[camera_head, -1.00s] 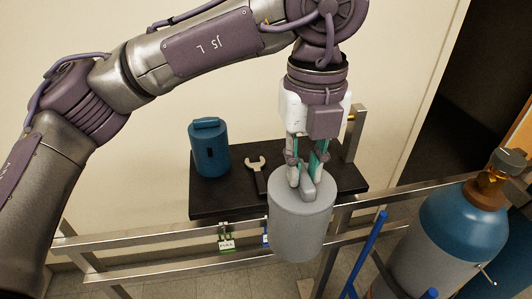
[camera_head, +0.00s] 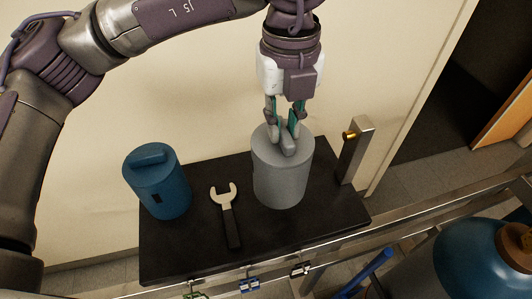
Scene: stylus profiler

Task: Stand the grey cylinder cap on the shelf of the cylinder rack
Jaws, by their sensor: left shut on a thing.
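The grey cylinder cap (camera_head: 281,176) is upright, with a handle on its top. My left gripper (camera_head: 287,142) is above it, shut on that handle. The cap appears over the black shelf (camera_head: 190,253) of the cylinder rack, right of the shelf's middle. I cannot tell whether its bottom touches the shelf. My right gripper is not in view.
A blue cap (camera_head: 157,182) stands at the shelf's left end. A wrench (camera_head: 229,215) with a black handle lies between the two caps. A metal post (camera_head: 354,150) with a brass fitting rises at the right end. A blue gas cylinder (camera_head: 470,262) stands at lower right.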

